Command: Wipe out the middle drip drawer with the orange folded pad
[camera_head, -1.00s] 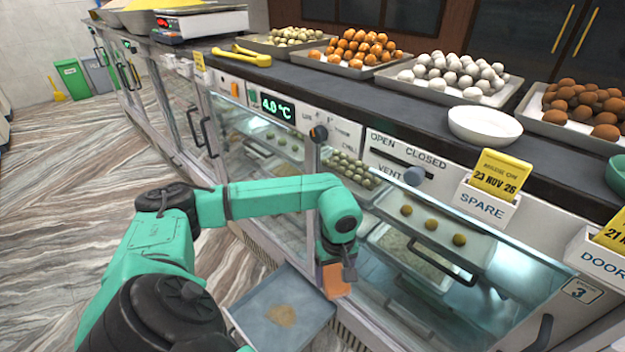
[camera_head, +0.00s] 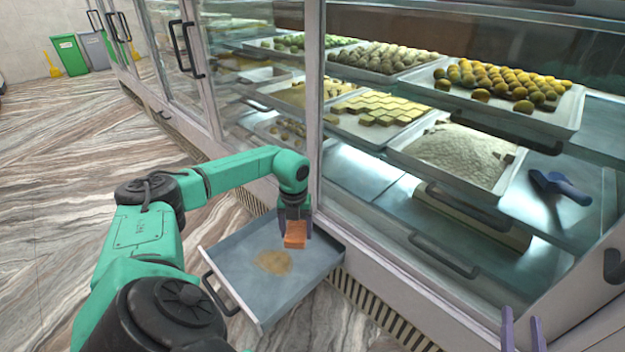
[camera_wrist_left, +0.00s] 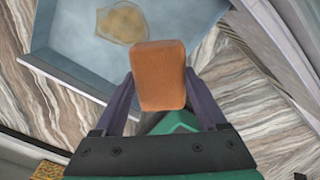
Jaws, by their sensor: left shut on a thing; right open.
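The orange folded pad (camera_head: 296,236) is held in my left gripper (camera_head: 295,222), which is shut on it and points down. In the head view the pad overlaps the back part of the open drip drawer (camera_head: 226,257); I cannot tell how far above its floor. The grey drawer holds a tan stain (camera_head: 272,262), in front and left of the pad. In the left wrist view the pad (camera_wrist_left: 158,70) sits between the fingers, with the stain (camera_wrist_left: 122,22) beyond it. My right gripper (camera_head: 522,332) shows only its purple fingertips at the bottom right, apart and empty.
The glass display case stands behind the drawer, with trays of sweets such as the yellow balls (camera_head: 497,80). A vent grille (camera_head: 375,307) runs along its base, right of the drawer. A dark handle (camera_head: 443,257) sticks out there. The striped floor (camera_head: 60,230) is clear at left.

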